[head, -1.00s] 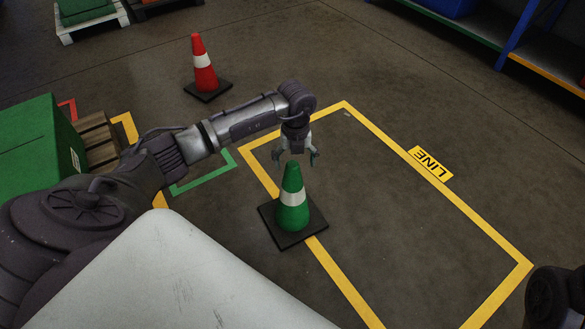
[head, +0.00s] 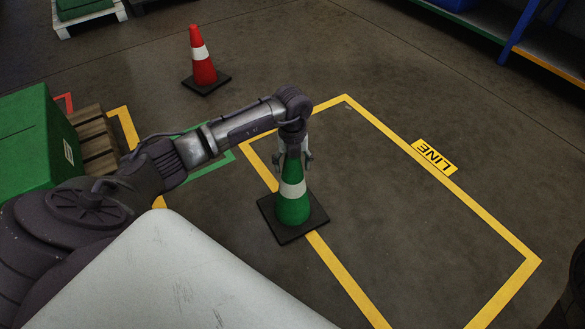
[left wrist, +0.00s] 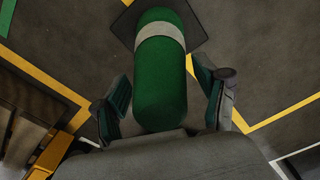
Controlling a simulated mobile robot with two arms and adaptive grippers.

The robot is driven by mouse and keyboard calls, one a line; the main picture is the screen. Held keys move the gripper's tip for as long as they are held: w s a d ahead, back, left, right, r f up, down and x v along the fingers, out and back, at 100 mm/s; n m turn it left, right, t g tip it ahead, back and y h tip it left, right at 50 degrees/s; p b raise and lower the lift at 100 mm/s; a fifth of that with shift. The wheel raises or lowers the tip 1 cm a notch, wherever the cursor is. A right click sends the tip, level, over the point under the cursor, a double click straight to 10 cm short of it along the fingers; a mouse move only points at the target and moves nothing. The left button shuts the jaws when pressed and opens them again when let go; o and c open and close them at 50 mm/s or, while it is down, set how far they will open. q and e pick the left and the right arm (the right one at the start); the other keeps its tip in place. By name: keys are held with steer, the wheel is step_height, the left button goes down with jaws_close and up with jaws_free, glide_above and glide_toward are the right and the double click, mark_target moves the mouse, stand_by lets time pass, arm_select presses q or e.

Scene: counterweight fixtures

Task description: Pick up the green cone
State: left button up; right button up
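The green cone (head: 292,208) has a white band and a black square base, and stands upright on the floor over a yellow line. My left gripper (head: 293,162) is lowered over the cone's top, with one finger on each side. In the left wrist view the green cone (left wrist: 160,85) runs up between the fingers of the left gripper (left wrist: 165,100). The fingers are spread, with a visible gap to the cone on each side. My right gripper does not show in either view.
A red cone (head: 202,62) stands on the floor further back. A green box (head: 35,140) and a wooden pallet (head: 97,140) are at the left. A blue rack (head: 517,45) stands at the back right. The floor inside the yellow outline (head: 455,203) is clear.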

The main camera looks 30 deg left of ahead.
arm_select(q)
jaws_close()
steer(key=shift+r, duration=0.1)
